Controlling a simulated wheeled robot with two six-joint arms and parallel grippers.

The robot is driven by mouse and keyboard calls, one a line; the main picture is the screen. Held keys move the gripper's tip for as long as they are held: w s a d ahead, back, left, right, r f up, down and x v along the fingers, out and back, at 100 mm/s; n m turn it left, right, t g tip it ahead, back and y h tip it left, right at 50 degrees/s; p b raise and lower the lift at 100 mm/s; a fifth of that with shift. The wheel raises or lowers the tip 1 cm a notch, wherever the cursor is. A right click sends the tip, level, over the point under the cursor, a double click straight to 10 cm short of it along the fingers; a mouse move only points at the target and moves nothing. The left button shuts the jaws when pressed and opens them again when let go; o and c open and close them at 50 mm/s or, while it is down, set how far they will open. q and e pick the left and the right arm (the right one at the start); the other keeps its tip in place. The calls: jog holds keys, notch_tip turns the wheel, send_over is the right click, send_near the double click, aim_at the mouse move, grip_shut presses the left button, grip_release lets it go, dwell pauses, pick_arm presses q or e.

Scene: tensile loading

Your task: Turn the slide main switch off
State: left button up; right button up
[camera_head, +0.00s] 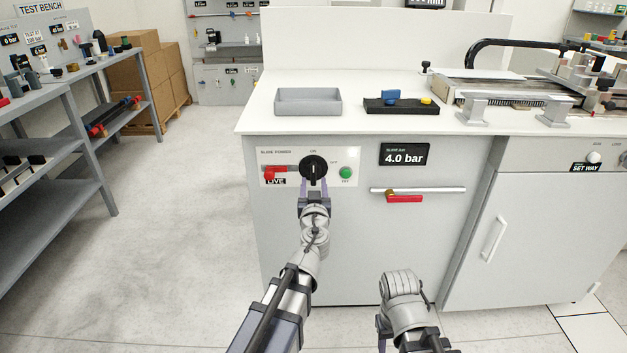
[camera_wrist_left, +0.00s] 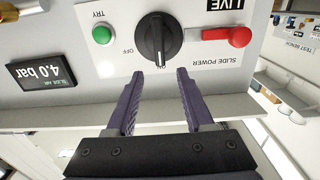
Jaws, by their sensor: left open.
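The slide main switch is a black rotary knob (camera_head: 313,168) on the white "SLIDE POWER" panel (camera_head: 272,157) on the cabinet front. Its pointer stands upright at ON, with OFF marked to the right. It also shows in the left wrist view (camera_wrist_left: 157,38), upside down. My left gripper (camera_head: 314,185) is in front of the panel just below the knob. In the left wrist view its two fingers (camera_wrist_left: 158,82) are open, with the tips short of the knob and nothing between them. My right arm shows at the bottom; its gripper fingers are not visible.
A red handle (camera_head: 277,172) above a LIVE label sits left of the knob; a green TRY button (camera_head: 346,173) sits right. A 4.0 bar display (camera_head: 404,154) and a red-handled valve (camera_head: 404,198) are farther right. A grey tray (camera_head: 308,102) stands on the countertop above.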

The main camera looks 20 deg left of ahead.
aim_at(314, 168)
pick_arm(q)
jog(key=shift+w, duration=0.1)
jog(key=x, duration=0.7)
jog(key=shift+w+a, duration=0.15)
jog(key=shift+w, duration=0.15)
jog(key=shift+c, duration=0.2)
grip_shut()
